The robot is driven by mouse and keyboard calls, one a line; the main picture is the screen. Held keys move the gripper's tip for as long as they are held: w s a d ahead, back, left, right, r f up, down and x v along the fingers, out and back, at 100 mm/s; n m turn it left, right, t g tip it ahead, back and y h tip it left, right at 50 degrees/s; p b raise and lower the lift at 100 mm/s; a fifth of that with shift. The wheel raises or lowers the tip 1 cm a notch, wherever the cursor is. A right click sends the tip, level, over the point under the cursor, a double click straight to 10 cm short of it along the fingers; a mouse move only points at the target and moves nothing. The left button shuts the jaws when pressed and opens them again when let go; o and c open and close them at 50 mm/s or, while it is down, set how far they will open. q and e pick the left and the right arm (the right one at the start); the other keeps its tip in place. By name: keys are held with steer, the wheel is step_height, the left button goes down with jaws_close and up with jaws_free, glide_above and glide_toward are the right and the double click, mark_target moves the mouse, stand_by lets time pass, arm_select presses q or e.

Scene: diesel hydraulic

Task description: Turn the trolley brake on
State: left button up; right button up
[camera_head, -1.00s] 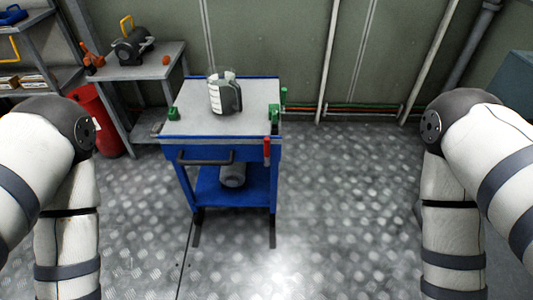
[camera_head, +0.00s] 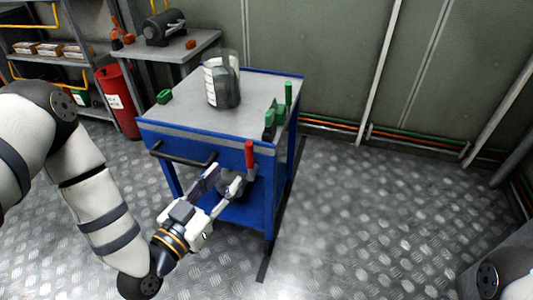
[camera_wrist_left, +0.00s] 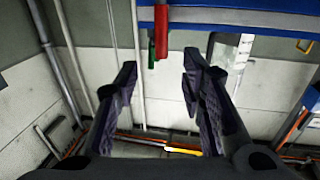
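The blue trolley (camera_head: 200,138) with a grey top stands in the middle of the head view. A red upright handle (camera_head: 249,154), which looks like the brake lever, sits at its front right corner. It also shows in the left wrist view (camera_wrist_left: 161,32), beyond and between the fingers. My left gripper (camera_head: 224,178) is open and empty, in front of the trolley, below and left of the red handle and apart from it. Its fingers (camera_wrist_left: 160,80) are spread in the wrist view. My right gripper is out of view.
A black push bar (camera_head: 183,156) spans the trolley front near my left gripper. A glass jug (camera_head: 222,80) and green fixtures (camera_head: 275,115) are on top. A bench (camera_head: 165,57) and red bin (camera_head: 118,100) stand behind left. The floor (camera_head: 370,220) right is clear.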

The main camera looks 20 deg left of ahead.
mark_target(247, 153)
arm_select(q)
steer(key=b+x, duration=0.1)
steer(key=x, duration=1)
steer(key=shift+w, duration=0.2)
jaws_close()
